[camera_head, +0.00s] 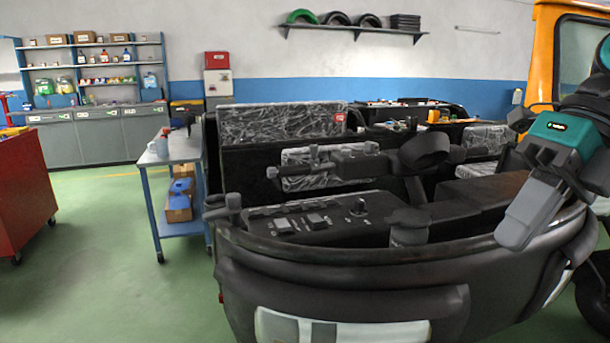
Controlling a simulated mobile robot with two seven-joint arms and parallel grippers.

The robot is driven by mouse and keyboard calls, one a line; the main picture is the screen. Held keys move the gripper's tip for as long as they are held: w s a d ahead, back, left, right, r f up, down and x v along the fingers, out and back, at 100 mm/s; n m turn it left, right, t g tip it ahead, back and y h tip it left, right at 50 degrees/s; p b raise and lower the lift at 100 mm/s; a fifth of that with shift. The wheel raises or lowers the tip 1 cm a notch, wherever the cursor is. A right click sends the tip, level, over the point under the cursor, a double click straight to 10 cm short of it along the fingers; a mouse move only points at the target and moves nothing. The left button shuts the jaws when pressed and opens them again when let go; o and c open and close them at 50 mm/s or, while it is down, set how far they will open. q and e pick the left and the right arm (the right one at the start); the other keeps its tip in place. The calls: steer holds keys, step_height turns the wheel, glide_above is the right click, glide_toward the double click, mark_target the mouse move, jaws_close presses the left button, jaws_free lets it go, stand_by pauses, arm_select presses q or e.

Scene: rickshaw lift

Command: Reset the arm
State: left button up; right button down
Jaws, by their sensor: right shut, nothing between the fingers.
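My right arm comes in from the right edge, with a teal and grey wrist. Its gripper (518,228) points down and to the left, with its grey fingers shut and nothing between them. It shows in front of the right part of the black rickshaw's rim (350,255); I cannot tell whether it touches it. The rickshaw has a dark handlebar (355,163), a panel with switches and a knob (310,222), and seats wrapped in clear plastic (265,122). My left gripper is not in view.
A grey workbench (183,148) with boxes on its lower shelf stands left of the rickshaw. A red cabinet (25,190) is at the far left. Shelves (95,65) stand by the back wall. An orange vehicle (543,50) is at the right. The green floor (110,260) at left is clear.

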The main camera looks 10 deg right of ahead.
steer(key=w+a+f+m+t+y, duration=0.1)
steer(key=w+f+m+t+y, duration=0.1)
steer(key=w+f+m+t, duration=0.35)
steer(key=w+f+m+t+y, duration=0.25)
steer(key=f+m+t, duration=0.25)
steer(key=f+m, duration=0.25)
steer(key=w+a+f+m+t+y, duration=0.1)
steer(key=w+f+m+t, duration=0.4)
steer(key=f, duration=0.3)
steer(key=s+a+f+m+g+h, duration=0.1)
steer(key=s+a+f+m+h, duration=0.2)
steer(key=f, duration=0.5)
steer(key=s+a+f+m+g+h, duration=0.2)
steer(key=s+f+m, duration=0.3)
steer(key=f+m, duration=0.3)
steer(key=s+a+f+m+g+h, duration=0.1)
steer(key=s+a+f+m+h, duration=0.3)
steer(key=f, duration=0.5)
steer(key=shift+s+a+f+m+g+h, duration=0.2)
steer(key=shift+s+a+m+g+h, duration=0.15)
steer(key=shift+s+m+h, duration=0.3)
steer(key=shift+w, duration=0.1)
